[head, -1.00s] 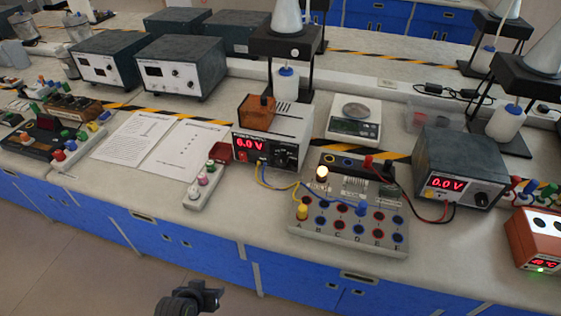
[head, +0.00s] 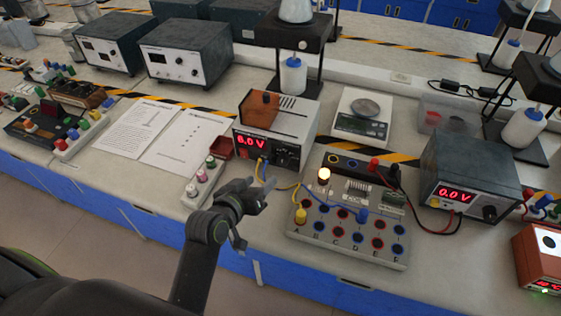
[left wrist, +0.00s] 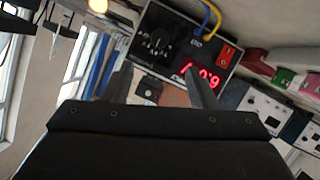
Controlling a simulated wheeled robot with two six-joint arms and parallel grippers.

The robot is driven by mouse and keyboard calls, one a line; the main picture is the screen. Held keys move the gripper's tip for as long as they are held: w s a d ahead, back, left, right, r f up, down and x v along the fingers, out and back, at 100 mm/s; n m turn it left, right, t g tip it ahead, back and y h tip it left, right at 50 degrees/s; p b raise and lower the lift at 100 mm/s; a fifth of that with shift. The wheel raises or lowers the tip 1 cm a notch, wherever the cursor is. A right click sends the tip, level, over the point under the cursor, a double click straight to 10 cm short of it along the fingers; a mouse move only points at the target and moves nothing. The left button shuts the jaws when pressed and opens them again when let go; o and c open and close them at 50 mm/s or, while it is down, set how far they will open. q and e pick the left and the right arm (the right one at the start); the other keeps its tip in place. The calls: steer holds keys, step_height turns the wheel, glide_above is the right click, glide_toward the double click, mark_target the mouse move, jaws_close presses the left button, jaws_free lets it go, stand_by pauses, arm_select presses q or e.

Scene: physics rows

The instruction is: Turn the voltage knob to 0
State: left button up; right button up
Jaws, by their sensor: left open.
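A power supply (head: 293,124) with a white body and black front stands mid-bench. Its red display (head: 250,142) reads 6.0 V. Its black voltage knob (head: 287,155) is right of the display. In the left wrist view the panel appears upside down, with the knob (left wrist: 160,42) and the display (left wrist: 202,78) visible beyond the fingers. My left gripper (head: 254,212) is open and empty at the bench's front edge, in front of and below the supply, apart from the knob. It also shows in the left wrist view (left wrist: 158,72). My right gripper is not in view.
A circuit board (head: 350,252) with a lit bulb (head: 324,175) sits to the right, joined by yellow and blue wires. A strip of knobs (head: 203,182) lies left of my gripper. Another supply (head: 468,165) reading 0.0 V stands farther right.

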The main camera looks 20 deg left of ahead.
mark_target(281, 162)
arm_select(q)
steer(key=x, duration=1.2)
steer(key=shift+w+f+p, duration=0.1)
steer(key=shift+w+p, duration=0.1)
steer(key=shift+p, duration=0.2)
steer(key=c, duration=1)
